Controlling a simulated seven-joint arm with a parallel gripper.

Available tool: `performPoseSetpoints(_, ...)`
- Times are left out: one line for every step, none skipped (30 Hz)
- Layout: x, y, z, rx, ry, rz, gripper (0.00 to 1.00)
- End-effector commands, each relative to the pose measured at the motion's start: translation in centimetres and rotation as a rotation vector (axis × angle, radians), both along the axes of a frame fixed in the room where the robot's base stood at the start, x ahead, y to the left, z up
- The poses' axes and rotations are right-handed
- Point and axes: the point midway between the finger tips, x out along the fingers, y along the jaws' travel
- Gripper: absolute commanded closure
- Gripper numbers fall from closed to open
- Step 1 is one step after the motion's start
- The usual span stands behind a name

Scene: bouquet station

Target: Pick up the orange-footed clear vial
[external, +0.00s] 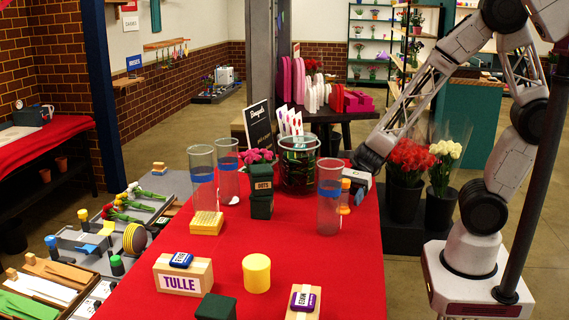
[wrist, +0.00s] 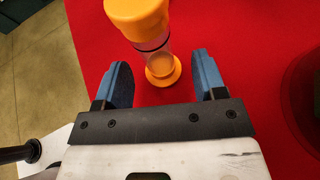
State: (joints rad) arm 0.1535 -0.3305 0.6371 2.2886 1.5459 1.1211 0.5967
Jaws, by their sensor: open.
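The orange-footed clear vial (wrist: 155,47) stands on the red table in the wrist view, with an orange cap, a clear body and a round orange foot. My gripper (wrist: 161,72) is open, its two blue-grey fingers apart with the vial's foot between and just beyond their tips. I see no finger touching the vial. In the external view the vial (external: 345,197) is small and partly hidden behind a tall clear cylinder with a blue band. My gripper (external: 358,177) is beside it there, and its fingers are mostly hidden.
The tall clear cylinder (external: 328,205) stands close in front of the vial. Two more banded cylinders (external: 203,182) stand farther left. The table's right edge is close by.

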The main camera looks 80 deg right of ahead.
Motion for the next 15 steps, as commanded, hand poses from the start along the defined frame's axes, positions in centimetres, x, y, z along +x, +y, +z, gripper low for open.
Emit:
performPoseSetpoints(0.1, 0.5, -0.2, 0.0, 0.001, 0.002, 0.36)
performPoseSetpoints(0.1, 0.7, -0.2, 0.001, 0.0, 0.002, 0.36)
performPoseSetpoints(0.3, 1.0, -0.4, 0.0, 0.001, 0.003, 0.36)
performPoseSetpoints(0.3, 1.2, -0.5, 0.0, 0.001, 0.003, 0.36)
performPoseSetpoints(0.4, 1.4, -0.6, 0.0, 0.001, 0.003, 0.36)
performPoseSetpoints(0.5, 1.6, -0.7, 0.0, 0.001, 0.002, 0.36)
performPoseSetpoints(0.6, 1.8, -0.8, 0.0, 0.001, 0.002, 0.36)
performPoseSetpoints(0.7, 1.9, -0.8, 0.001, 0.002, 0.001, 0.36)
performPoseSetpoints(0.8, 2.1, -0.9, 0.001, 0.002, 0.001, 0.36)
performPoseSetpoints(0.8, 2.2, -1.0, 0.0, 0.001, 0.001, 0.36)
performPoseSetpoints(0.8, 2.3, -1.0, 0.0, 0.0, 0.001, 0.36)
performPoseSetpoints(0.9, 2.4, -1.0, 0.0, 0.0, 0.001, 0.36)
performPoseSetpoints(0.9, 2.4, -1.1, 0.0, 0.001, 0.001, 0.36)
performPoseSetpoints(0.9, 2.5, -1.1, 0.0, 0.001, 0.001, 0.36)
performPoseSetpoints(0.9, 2.5, -1.1, 0.0, 0.001, 0.0, 0.36)
